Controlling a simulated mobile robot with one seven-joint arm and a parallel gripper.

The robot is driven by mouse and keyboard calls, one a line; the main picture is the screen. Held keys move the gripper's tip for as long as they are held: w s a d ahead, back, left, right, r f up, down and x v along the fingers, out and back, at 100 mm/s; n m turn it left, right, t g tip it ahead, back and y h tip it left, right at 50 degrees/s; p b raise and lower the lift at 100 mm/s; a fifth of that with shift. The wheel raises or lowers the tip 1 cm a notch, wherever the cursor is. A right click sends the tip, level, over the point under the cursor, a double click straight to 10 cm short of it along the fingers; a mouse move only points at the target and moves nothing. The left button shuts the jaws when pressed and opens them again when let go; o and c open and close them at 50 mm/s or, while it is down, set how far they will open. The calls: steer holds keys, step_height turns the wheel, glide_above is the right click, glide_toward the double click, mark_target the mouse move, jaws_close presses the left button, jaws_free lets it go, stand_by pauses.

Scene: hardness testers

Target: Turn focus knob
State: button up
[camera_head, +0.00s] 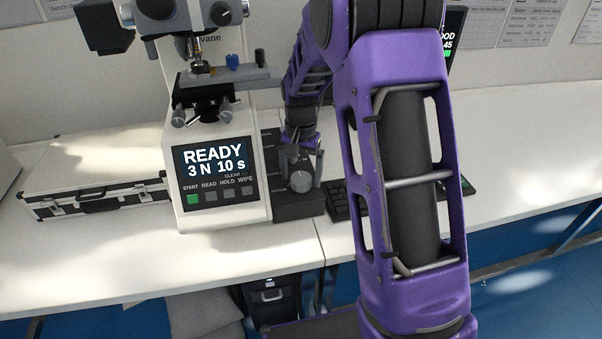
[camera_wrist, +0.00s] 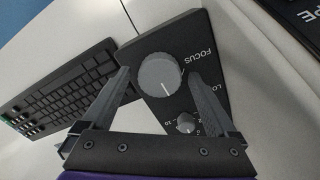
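The focus knob (camera_wrist: 160,75) is a round grey dial with a white pointer line, on a dark control box (camera_wrist: 205,45) marked FOCUS. In the head view the knob (camera_head: 301,181) sits on top of the box (camera_head: 298,208), right of the tester. My gripper (camera_wrist: 160,76) is open, and nothing is held. In the wrist view its fingertips lie on the left and right of the knob, with visible gaps. In the head view my gripper (camera_head: 302,172) is down at the box, around the knob; I cannot tell its exact height.
A smaller knob (camera_wrist: 186,122) sits on the same box, between my fingers in the wrist view. The hardness tester (camera_head: 218,215) shows READY, 3 N 10 s. A black keyboard (camera_wrist: 62,97) lies beside the box.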

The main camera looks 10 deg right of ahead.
mark_target(301, 177)
step_height(301, 177, up, 17)
steer(key=p, duration=0.2)
steer(key=shift+r, duration=0.2)
stand_by(0.4)
stand_by(0.9)
